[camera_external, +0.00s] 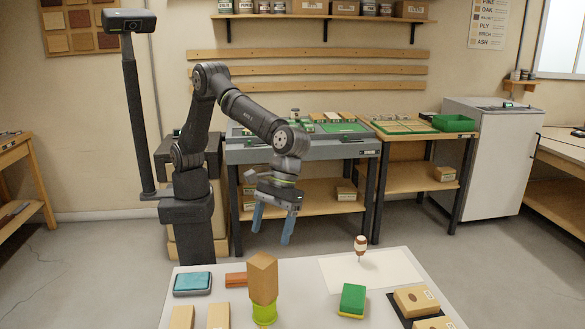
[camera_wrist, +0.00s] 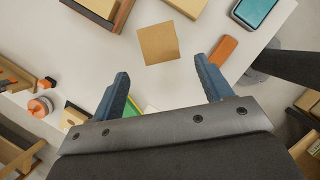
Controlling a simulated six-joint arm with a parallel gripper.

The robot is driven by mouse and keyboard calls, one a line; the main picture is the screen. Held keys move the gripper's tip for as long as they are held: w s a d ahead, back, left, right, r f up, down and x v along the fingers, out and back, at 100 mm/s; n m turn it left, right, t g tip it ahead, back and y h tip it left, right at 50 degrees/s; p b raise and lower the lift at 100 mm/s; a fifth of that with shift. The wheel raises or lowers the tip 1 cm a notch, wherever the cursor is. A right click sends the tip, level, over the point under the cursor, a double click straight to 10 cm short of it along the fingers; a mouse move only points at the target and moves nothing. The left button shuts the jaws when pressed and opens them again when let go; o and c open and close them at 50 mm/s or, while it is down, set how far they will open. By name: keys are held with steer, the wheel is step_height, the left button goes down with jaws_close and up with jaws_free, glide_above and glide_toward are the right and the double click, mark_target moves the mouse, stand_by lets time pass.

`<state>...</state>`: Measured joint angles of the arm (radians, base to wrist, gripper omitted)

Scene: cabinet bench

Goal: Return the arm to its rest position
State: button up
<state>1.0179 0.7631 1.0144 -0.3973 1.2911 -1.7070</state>
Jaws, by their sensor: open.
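My gripper (camera_external: 272,222) hangs from the bent arm, pointing down, above and behind the far edge of the white table (camera_external: 300,283). Its two blue fingers are apart with nothing between them. They also show spread in the wrist view (camera_wrist: 162,88). A tall wooden block (camera_external: 263,278) stands on a lime-green round piece (camera_external: 264,313) on the table, in front of the gripper and apart from it. In the wrist view the block's square top (camera_wrist: 158,43) lies beyond the fingertips.
On the table are a teal-topped case (camera_external: 192,283), an orange-brown block (camera_external: 236,280), a green-and-yellow sponge (camera_external: 352,299), a white sheet (camera_external: 395,268) with a small bottle-like tool (camera_external: 360,246), and wooden blocks (camera_external: 415,300). A grey workbench (camera_external: 300,152) stands behind the arm.

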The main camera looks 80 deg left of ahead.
mark_target(260, 261)
steer(key=x, duration=1.2)
steer(key=shift+f, duration=0.3)
step_height(260, 261, up, 3)
steer(key=shift+r, duration=0.7)
steer(key=shift+o, duration=0.2)
